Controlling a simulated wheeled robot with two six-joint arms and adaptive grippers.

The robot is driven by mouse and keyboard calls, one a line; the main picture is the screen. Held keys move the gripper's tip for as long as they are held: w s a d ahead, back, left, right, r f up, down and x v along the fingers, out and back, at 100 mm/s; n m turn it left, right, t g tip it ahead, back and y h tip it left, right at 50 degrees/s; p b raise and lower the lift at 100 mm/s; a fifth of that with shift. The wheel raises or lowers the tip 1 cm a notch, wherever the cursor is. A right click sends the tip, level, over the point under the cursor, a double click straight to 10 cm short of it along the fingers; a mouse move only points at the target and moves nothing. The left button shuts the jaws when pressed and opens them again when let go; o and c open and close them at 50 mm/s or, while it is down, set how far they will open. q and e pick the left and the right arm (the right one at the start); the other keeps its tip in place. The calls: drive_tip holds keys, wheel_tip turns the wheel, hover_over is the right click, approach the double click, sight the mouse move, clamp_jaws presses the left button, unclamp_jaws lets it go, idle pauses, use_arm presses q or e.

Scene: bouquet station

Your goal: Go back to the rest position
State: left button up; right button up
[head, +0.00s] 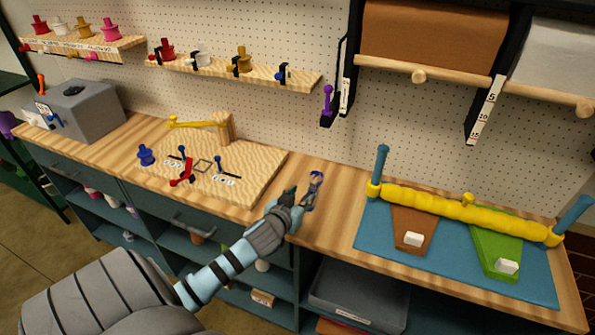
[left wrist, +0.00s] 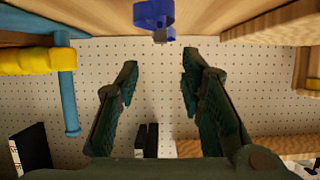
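My left gripper (head: 296,198) reaches in low over the front middle of the workbench. In the left wrist view its two dark fingers (left wrist: 158,80) stand wide apart with nothing between them. A small blue item (head: 315,188) stands on the bench top close by the fingertips in the head view. A blue item also shows at the top of the left wrist view (left wrist: 154,14), beyond the fingertips and apart from them. I cannot tell exactly what it is. My right gripper is in neither view.
A wooden board (head: 245,168) with a yellow arm and small blue and red parts lies to the left. A blue mat (head: 375,235) with brown and green wraps and a long yellow roll (head: 440,201) lies to the right. A grey box (head: 85,108) stands far left. Shelves hang above.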

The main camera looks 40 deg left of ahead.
use_arm(q)
drive_tip(key=v, duration=0.2)
drive_tip(key=shift+s+d+r, duration=0.1)
drive_tip(key=shift+s+r, duration=0.05)
drive_tip(key=shift+s, duration=0.15)
drive_tip(key=shift+w, duration=0.1)
drive_tip(key=s+d+f+m+g+h, duration=0.1)
drive_tip(key=s+d+f+m+g, duration=0.15)
drive_tip(key=s+d, duration=0.4)
drive_tip(key=s+d+f+m+g+h, duration=0.1)
drive_tip(key=s+d+f+g, duration=0.25)
drive_tip(key=s, duration=0.65)
drive_tip(key=s+d+f+m+g+h, duration=0.1)
drive_tip(key=s+d+f+g+h, duration=0.15)
drive_tip(key=s+d, duration=0.45)
drive_tip(key=s+a+f+g+b, duration=0.1)
drive_tip(key=a+f, duration=0.1)
drive_tip(key=f, duration=0.8)
drive_tip(key=s+a+f+g, duration=0.1)
drive_tip(key=a+f, duration=0.1)
drive_tip(key=f, duration=0.7)
drive_tip(key=s+f+g+b, duration=0.1)
drive_tip(key=s+f, duration=1.3)
drive_tip(key=f, duration=0.1)
drive_tip(key=shift+s+a+y, duration=0.3)
drive_tip(key=shift+a+y, duration=0.1)
drive_tip(key=shift+y, duration=0.05)
